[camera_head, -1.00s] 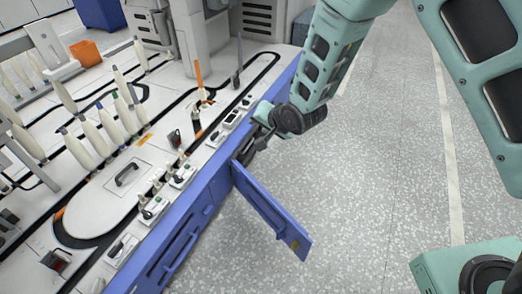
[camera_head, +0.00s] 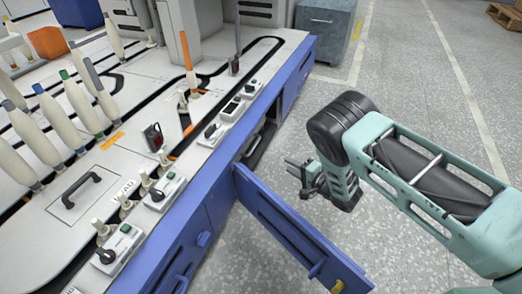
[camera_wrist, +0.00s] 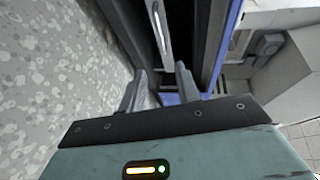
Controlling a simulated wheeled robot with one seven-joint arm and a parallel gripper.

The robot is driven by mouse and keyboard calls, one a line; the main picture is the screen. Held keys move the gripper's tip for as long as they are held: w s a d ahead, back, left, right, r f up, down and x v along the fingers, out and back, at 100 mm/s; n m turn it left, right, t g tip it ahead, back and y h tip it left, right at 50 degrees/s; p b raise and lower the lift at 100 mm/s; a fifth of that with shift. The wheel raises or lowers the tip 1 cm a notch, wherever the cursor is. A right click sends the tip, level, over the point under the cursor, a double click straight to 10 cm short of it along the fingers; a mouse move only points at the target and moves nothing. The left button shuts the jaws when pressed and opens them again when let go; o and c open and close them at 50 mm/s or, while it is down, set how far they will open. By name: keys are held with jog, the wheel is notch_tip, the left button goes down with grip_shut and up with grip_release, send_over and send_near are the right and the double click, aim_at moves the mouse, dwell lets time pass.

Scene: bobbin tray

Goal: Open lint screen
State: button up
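The blue door (camera_head: 290,235) of the cabinet stands swung outward, with a blue handle and a yellow patch near its free end. Behind it is a dark opening (camera_head: 262,135) with a grey bar-like part inside; I cannot tell for sure whether this is the lint screen. My gripper (camera_head: 291,168) is over the floor, just right of the opening and above the door, apart from both. In the wrist view my gripper (camera_wrist: 161,78) has its two fingers spread with nothing between them. A pale slotted strip (camera_wrist: 159,28) in a dark frame shows beyond the fingertips.
The white worktop (camera_head: 100,150) above the cabinet carries several bobbins, switch boxes and a black-handled lid. A grey-blue cabinet (camera_head: 325,30) stands at the back.

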jog(key=b+x, duration=1)
jog(key=x, duration=0.7)
grip_shut()
